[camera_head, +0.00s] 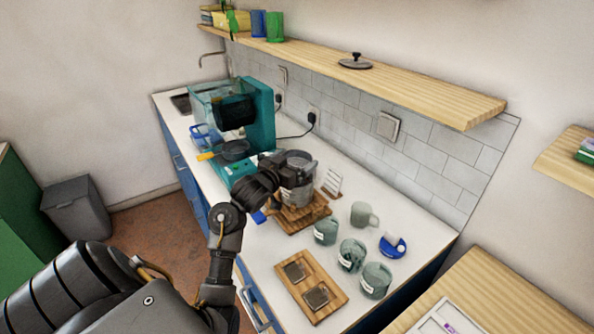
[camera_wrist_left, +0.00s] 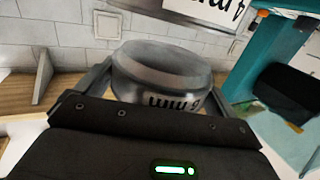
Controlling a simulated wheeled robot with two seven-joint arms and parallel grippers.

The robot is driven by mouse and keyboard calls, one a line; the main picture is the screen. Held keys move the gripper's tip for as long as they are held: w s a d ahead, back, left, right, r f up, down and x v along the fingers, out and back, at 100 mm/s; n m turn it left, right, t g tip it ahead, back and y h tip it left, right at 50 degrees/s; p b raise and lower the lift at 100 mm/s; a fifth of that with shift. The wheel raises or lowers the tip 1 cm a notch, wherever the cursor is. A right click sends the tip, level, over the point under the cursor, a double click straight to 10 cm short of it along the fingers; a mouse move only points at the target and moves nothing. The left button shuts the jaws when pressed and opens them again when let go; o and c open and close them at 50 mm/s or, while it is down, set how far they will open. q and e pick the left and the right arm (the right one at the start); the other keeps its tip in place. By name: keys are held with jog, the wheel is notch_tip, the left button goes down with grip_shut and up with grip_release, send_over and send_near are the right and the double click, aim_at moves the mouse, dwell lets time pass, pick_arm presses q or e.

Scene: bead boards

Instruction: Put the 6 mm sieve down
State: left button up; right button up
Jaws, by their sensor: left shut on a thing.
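The 6 mm sieve (camera_wrist_left: 165,75) is a grey ring; its side label reads "6 mm" upside down in the left wrist view. My left gripper (camera_wrist_left: 165,92) is shut on it, with one finger at each side. In the head view my left gripper (camera_head: 284,178) holds the sieve (camera_head: 299,160) over the wooden stand (camera_head: 304,217) on the white counter. My gripper hides part of the sieve and of what lies beneath it, so I cannot tell whether the sieve touches anything below. My right gripper is not in view.
Three glass-like cups (camera_head: 351,255) and a grey mug (camera_head: 364,215) stand right of the wooden stand. A board with two dark squares (camera_head: 333,290) lies in front. A white sign (camera_head: 332,184) stands behind.

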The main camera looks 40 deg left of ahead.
aim_at(305, 162)
pick_arm(q)
jog(key=shift+w+d+f, duration=0.1)
jog(key=shift+w+f, duration=0.1)
jog(key=shift+f, duration=0.05)
notch_tip(305, 162, down, 2)
jog(key=shift+w+d+f+p, duration=0.15)
jog(key=shift+f+p, duration=0.1)
jog(key=shift+p, duration=0.75)
jog(key=shift+f, duration=0.3)
jog(key=o, duration=0.7)
jog(key=shift+c, duration=0.2)
jog(key=s+b, duration=0.3)
jog(key=s, duration=0.7)
jog(key=shift+s+d, duration=0.4)
